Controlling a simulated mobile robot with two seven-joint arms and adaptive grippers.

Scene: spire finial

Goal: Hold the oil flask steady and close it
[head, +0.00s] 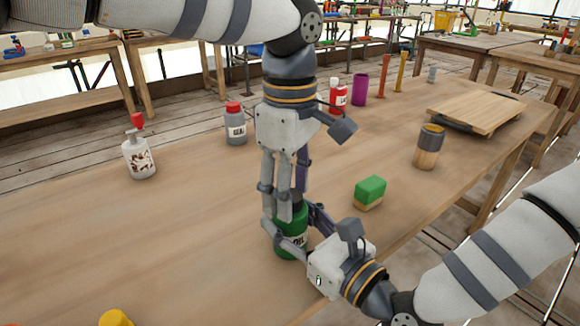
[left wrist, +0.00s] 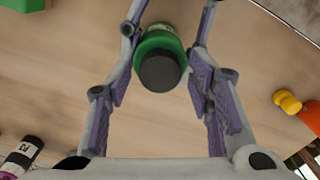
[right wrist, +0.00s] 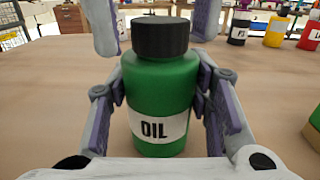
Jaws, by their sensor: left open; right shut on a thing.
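The green oil flask (head: 292,243) stands upright on the wooden table, with its OIL label showing in the right wrist view (right wrist: 158,105). A black cap (right wrist: 161,37) sits on its neck; I cannot tell whether it is tight. It also shows from above in the left wrist view (left wrist: 160,72). My right gripper (head: 290,232) is shut on the flask body from the side, one finger on each side. My left gripper (head: 284,205) points down from above, open, its fingers on either side of the cap with gaps. My left gripper hides much of the cap in the head view.
A green-topped block (head: 370,190) and a grey-and-wood cylinder (head: 428,148) stand to the right. A wooden board (head: 478,110) lies at back right. The left foreground is mostly clear.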

